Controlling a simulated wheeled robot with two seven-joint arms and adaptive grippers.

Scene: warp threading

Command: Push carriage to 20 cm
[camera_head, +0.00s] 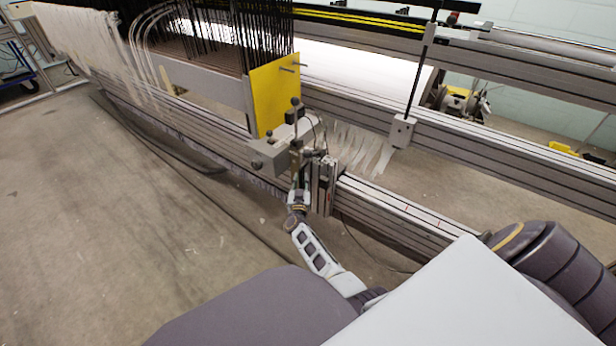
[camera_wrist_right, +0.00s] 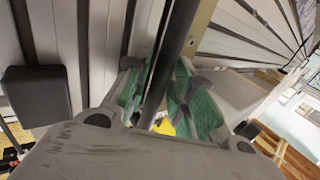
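The carriage, a grey boxy unit (camera_head: 268,158) with a small post on top, sits on the long metal rail (camera_head: 390,205) beside the yellow plate (camera_head: 272,95). My right gripper (camera_head: 299,188) is at the carriage's near side, low by the rail; its fingers are small and partly hidden there. In the right wrist view, its green-padded fingers (camera_wrist_right: 165,95) lie on either side of a dark rod (camera_wrist_right: 172,50). Whether they press on the rod is unclear. My left gripper is not in view. No readable 20 cm mark shows.
Red marks (camera_head: 408,208) show on the rail's top to the right of the carriage. White warp threads (camera_head: 150,50) and black heddles (camera_head: 265,35) stand left and behind. A grey block (camera_head: 402,131) hangs on a rod over the rear beam.

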